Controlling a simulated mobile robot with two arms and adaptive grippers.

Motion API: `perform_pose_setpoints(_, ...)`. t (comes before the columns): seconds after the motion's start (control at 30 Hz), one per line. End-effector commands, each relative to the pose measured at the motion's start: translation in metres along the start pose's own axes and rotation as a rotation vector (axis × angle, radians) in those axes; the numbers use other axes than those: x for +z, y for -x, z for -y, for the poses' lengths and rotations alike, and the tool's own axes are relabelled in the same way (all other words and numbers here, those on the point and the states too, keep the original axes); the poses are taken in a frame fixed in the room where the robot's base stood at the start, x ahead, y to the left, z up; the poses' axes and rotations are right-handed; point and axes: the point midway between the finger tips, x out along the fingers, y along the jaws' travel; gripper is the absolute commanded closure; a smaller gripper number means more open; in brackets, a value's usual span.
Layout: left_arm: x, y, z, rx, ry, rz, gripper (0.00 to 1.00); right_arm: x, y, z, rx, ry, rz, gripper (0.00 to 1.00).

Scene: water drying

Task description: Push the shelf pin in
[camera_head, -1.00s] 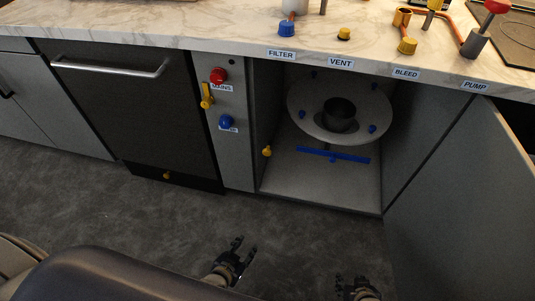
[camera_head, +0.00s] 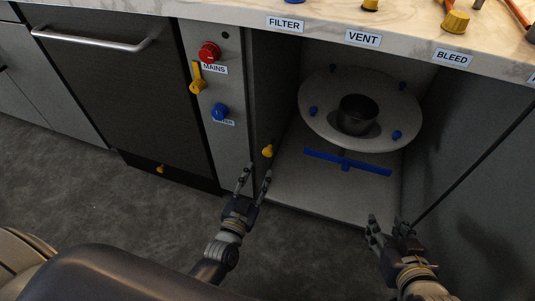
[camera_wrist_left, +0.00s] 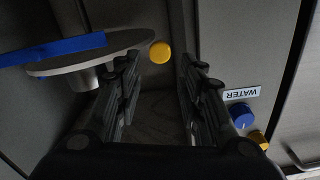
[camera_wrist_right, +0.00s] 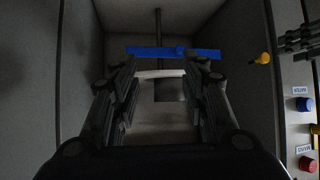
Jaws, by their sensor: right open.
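A yellow knob (camera_head: 267,151), which looks like the shelf pin, sticks out of the left inner wall of the open cabinet. It shows as a yellow disc in the left wrist view (camera_wrist_left: 160,52) and at the right in the right wrist view (camera_wrist_right: 263,58). The round grey shelf (camera_head: 318,122) sits inside the cabinet, with a blue bar (camera_head: 366,165) below it. My left gripper (camera_head: 256,174) is open and empty, its fingertips just below the yellow knob in the head view. Contact cannot be told. My right gripper (camera_head: 388,228) is open and empty before the cabinet's right side.
Left of the opening, a panel carries a red knob (camera_head: 209,52), a yellow lever (camera_head: 197,80) and a blue knob (camera_head: 220,112). The countertop (camera_head: 220,10) overhangs. A cabinet door (camera_head: 480,200) stands at the right.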

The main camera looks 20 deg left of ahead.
Motion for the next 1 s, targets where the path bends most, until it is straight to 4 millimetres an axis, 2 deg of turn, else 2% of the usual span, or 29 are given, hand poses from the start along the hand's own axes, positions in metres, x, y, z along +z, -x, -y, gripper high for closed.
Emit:
perform_pose_setpoints(0.27, 0.001, -0.040, 0.000, -0.001, 0.001, -0.002, 0.64, -0.045, -0.005, 0.007, -0.014, 0.001, -0.221, 0.59)
perform_pose_setpoints(0.6, 0.001, -0.079, 0.000, 0.000, 0.002, 0.000, 0.64, -0.097, 0.006, 0.013, -0.029, -0.001, -0.479, 0.59)
perform_pose_setpoints(0.8, 0.001, -0.091, 0.000, 0.001, 0.000, 0.001, 0.64, -0.113, 0.013, 0.015, -0.034, -0.002, -0.562, 0.59)
perform_pose_setpoints(1.0, 0.001, -0.093, 0.000, 0.001, 0.000, 0.002, 0.64, -0.117, 0.016, 0.016, -0.035, -0.002, -0.585, 0.59)
